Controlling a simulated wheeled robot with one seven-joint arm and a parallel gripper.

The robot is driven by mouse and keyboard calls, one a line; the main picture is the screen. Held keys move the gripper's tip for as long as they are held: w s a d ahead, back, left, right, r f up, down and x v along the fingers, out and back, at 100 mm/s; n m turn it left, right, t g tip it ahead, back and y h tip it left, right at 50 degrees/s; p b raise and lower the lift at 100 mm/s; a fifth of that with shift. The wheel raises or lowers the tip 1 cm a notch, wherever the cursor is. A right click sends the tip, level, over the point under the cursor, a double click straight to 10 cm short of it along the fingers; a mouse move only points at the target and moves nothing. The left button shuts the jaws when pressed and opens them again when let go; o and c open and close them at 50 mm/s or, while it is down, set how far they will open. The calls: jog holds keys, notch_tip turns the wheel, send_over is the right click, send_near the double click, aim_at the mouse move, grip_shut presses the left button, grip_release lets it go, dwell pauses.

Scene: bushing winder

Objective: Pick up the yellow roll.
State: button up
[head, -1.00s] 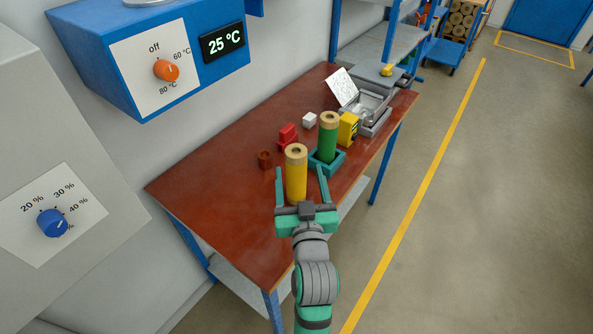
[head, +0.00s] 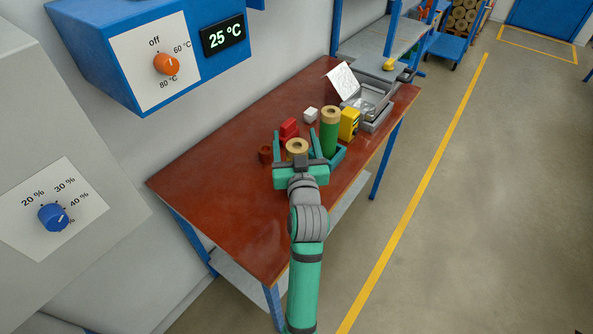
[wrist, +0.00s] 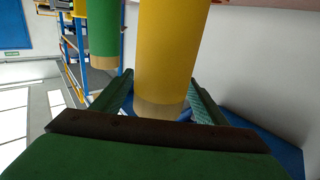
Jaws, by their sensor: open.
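The yellow roll (head: 297,148) has a tan end and stands on the brown-red table; its lower part is hidden by my gripper in the head view. My gripper (head: 296,138) is open, with one finger on each side of the roll. In the wrist view the yellow roll (wrist: 170,50) runs between the two fingers (wrist: 160,98). A gap shows at the left finger; I cannot tell whether the right finger touches it.
The table's (head: 215,190) near left part is clear.

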jog(key=shift+w+d, duration=0.1)
jog(key=shift+w, duration=0.15)
jog(key=c, duration=1.3)
grip_shut()
jog(key=shift+s, duration=0.1)
jog(key=shift+r, duration=0.15)
